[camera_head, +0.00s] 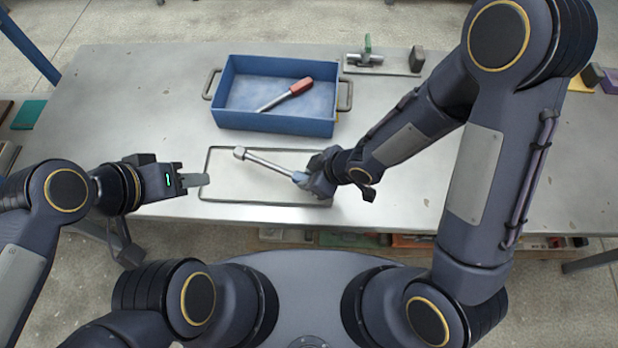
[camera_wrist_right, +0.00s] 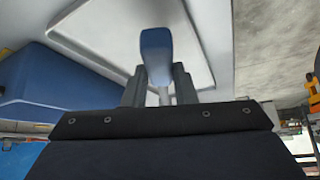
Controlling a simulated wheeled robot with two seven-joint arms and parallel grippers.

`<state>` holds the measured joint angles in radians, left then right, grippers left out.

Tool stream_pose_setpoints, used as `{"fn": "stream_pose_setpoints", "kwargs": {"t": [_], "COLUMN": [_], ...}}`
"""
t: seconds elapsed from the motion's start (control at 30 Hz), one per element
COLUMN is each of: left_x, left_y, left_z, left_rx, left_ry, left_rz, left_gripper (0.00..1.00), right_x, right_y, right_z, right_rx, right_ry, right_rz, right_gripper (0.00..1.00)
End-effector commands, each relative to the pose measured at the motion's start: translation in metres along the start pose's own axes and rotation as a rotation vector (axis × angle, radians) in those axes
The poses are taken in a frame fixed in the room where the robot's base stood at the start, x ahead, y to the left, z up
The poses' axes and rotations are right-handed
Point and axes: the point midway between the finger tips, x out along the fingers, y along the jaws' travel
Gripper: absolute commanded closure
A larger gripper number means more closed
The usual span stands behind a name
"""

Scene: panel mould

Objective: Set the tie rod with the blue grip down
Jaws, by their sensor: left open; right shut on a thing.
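The tie rod with the blue grip (camera_head: 266,163) is a grey metal rod with a knob at its left end, over the pale panel mould (camera_head: 225,184) in the head view. My right gripper (camera_head: 313,180) is shut on it near its right end. In the right wrist view the blue grip (camera_wrist_right: 157,55) stands out beyond the fingers of my right gripper (camera_wrist_right: 160,88). I cannot tell whether the rod touches the panel. My left gripper (camera_head: 192,180) is open and empty at the panel's left edge.
A blue tray (camera_head: 232,119) with side handles stands behind the panel, holding a red-gripped rod (camera_head: 288,94). A fixture with a green part (camera_head: 366,55) and a dark block (camera_head: 416,59) are at the back. The metal table (camera_head: 120,110) is clear at left.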

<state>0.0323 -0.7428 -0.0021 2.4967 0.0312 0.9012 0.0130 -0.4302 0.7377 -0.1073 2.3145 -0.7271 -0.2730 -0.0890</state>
Motion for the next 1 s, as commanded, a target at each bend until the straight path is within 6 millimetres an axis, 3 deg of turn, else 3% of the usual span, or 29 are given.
{"fn": "stream_pose_setpoints", "kwargs": {"t": [0.37,0.83,0.87,1.0], "left_x": [0.002,0.007,0.005,0.005], "left_y": [-0.001,-0.003,-0.003,-0.002], "left_z": [0.001,0.003,0.003,0.003], "left_rx": [0.0,0.0,0.0,0.0], "left_ry": [0.0,0.0,0.0,0.0], "left_rz": [0.0,0.0,0.0,0.0], "left_gripper": [0.6,0.6,0.6,0.6], "right_x": [0.035,0.041,0.04,0.04], "right_y": [0.009,0.01,0.009,0.009], "right_z": [0.018,0.022,0.022,0.022], "right_rx": [-0.001,-0.001,-0.001,-0.001], "right_ry": [-0.001,0.003,0.001,0.001], "right_rz": [-0.001,0.002,0.002,0.002], "right_gripper": [1.0,1.0,0.71,0.53]}}
